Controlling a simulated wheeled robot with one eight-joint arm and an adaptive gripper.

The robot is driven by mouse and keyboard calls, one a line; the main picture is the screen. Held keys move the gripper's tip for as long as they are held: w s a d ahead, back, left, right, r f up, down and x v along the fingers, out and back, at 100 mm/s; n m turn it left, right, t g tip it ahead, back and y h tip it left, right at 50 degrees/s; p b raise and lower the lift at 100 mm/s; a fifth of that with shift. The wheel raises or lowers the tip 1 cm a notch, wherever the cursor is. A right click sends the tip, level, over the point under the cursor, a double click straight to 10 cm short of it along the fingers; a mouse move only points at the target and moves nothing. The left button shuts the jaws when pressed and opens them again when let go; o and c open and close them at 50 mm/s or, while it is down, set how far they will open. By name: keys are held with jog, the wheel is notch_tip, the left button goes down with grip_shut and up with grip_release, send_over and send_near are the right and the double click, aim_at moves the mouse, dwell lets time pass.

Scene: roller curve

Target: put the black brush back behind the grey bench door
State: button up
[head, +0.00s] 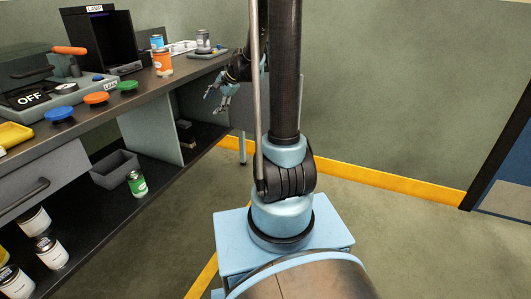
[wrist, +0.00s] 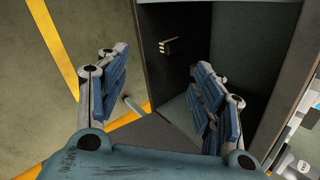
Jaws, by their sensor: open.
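My gripper (head: 220,97) is at the far right end of the bench, in front of the open compartment under the top. In the wrist view, my gripper (wrist: 155,88) has its fingers spread wide with nothing between them. The grey bench door (head: 243,117) stands open at the right of the compartment; it shows as a grey panel (wrist: 172,132) in the wrist view. A small dark item with pale tan parts (wrist: 168,46) is inside the compartment. It may be the black brush; I cannot tell for sure. It also seems to show in the head view (head: 187,143).
The bench top (head: 150,88) holds coloured buttons, an orange can (head: 162,62) and a black box (head: 100,42). A grey bin (head: 115,170) and a green can (head: 137,183) stand on the lower shelf. The floor right of the bench is clear.

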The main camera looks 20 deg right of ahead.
jog(key=s+d+r+n+g+h, duration=0.1)
jog(key=s+d+n, duration=0.2)
jog(key=s, duration=0.6)
jog(key=s+d+r+n+h, duration=0.1)
jog(key=s+d+n+h, duration=0.15)
jog(key=s, duration=0.75)
jog(key=s+d+f+n+g+h, duration=0.1)
jog(key=s+d+f+n, duration=0.2)
jog(key=s, duration=0.6)
jog(key=s+d+f+n+h, duration=0.1)
jog(key=s+d+f+n, duration=0.2)
jog(key=s, duration=0.6)
jog(key=shift+s+d+g, duration=0.2)
jog(key=shift+d+g, duration=0.2)
jog(key=shift+d, duration=0.55)
jog(key=shift+n, duration=0.25)
jog(key=shift+w+f, duration=0.15)
jog(key=shift+w, duration=0.3)
jog(key=shift+c, duration=0.5)
